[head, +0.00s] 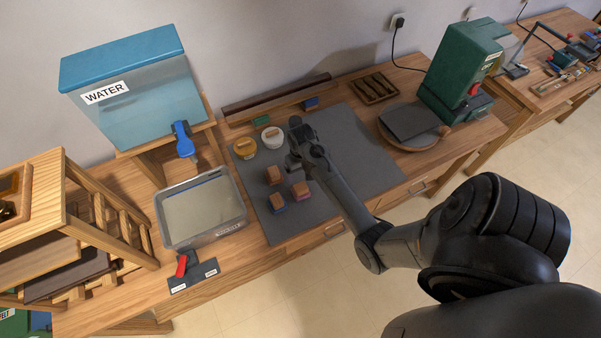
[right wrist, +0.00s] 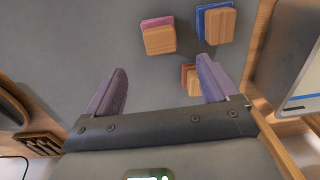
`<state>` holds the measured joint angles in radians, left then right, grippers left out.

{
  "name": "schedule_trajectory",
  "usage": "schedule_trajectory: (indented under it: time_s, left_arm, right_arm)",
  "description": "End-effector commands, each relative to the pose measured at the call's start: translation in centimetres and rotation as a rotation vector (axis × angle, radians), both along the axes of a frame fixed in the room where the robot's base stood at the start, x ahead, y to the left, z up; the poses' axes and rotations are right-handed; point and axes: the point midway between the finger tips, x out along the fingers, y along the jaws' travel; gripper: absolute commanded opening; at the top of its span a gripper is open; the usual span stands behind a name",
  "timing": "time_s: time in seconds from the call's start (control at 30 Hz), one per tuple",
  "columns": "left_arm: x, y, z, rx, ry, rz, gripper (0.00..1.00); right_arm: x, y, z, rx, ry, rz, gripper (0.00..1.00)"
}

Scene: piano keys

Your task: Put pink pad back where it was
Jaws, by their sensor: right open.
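The pink pad (head: 301,195) lies under a wooden block on the grey mat (head: 355,150); its pink edge also shows in the right wrist view (right wrist: 157,21). A blue-padded block (head: 278,203) sits just left of it, and an orange-red-padded block (head: 274,176) lies farther back. Both also show in the right wrist view, the blue one (right wrist: 215,24) at the top and the orange-red one (right wrist: 189,78) partly hidden by a finger. My right gripper (head: 293,161) is open and empty above the mat, behind the pink-padded block. My left gripper is not in view.
A long wooden rack (head: 275,98) stands along the wall, with a green piece (head: 262,121) and a blue piece (head: 311,103) by it. Yellow (head: 244,148) and white (head: 272,137) pots stand near my gripper. A water-filled tray (head: 200,207) is at left. The mat's right part is clear.

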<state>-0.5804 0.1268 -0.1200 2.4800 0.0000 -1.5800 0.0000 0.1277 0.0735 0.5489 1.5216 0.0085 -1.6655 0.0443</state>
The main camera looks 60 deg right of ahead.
Motion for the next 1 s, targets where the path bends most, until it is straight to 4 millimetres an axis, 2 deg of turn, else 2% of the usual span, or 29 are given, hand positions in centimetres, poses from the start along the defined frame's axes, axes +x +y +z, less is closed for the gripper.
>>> schedule_trajectory:
  time_s: [0.17,0.27,0.37,0.5,0.6,0.7,0.83,1.0]
  left_arm:
    - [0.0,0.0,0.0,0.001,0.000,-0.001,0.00]
    - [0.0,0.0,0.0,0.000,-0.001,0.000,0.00]
    - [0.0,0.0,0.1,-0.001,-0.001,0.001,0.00]
    - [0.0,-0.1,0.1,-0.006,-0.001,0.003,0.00]
    - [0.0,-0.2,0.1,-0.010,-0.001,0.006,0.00]
    - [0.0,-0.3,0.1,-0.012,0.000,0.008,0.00]
    - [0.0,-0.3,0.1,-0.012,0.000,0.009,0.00]
    - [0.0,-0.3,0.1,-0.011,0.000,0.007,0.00]
  right_arm:
    - [-1.1,1.3,1.6,-0.071,-0.013,0.085,0.87]
    - [-2.2,3.8,2.8,-0.139,-0.038,0.198,0.87]
    - [-3.9,8.1,4.3,-0.190,-0.080,0.346,0.87]
    - [-7.1,15.3,6.7,-0.199,-0.155,0.541,0.87]
    - [-9.5,19.9,8.6,-0.174,-0.210,0.646,0.87]
    - [-11.4,23.2,10.3,-0.143,-0.256,0.718,0.87]
    - [-12.9,25.5,11.7,-0.114,-0.290,0.762,0.87]
    - [-13.2,26.1,12.1,-0.106,-0.299,0.773,0.87]
